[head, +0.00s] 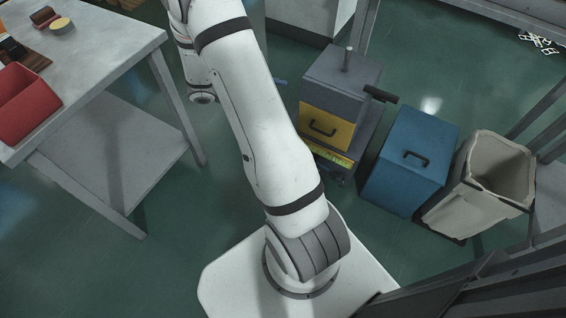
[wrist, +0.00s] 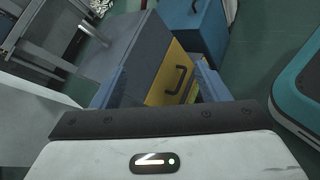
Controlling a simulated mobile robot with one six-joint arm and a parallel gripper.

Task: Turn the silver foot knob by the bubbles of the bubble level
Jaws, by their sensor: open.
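A grey machine (head: 340,75) with a yellow front panel (head: 325,128) and black handle stands on the floor. A yellow-green strip (head: 325,152), perhaps the bubble level, lies along its lower front; its bubbles are too small to read. I cannot make out the silver foot knob in either view. In the wrist view my gripper (wrist: 156,86) is open and empty, its blue fingers spread left and right. Beyond and between them show the machine's grey body (wrist: 118,62) and yellow panel (wrist: 170,80). In the head view my arm hides most of the gripper.
A blue bin (head: 412,150) and an open beige bin (head: 485,185) stand right of the machine. A grey table (head: 105,50) with a red tray (head: 25,98) is at the left. A black lever (head: 380,93) sticks out at the machine's right. Green floor lies clear between table and machine.

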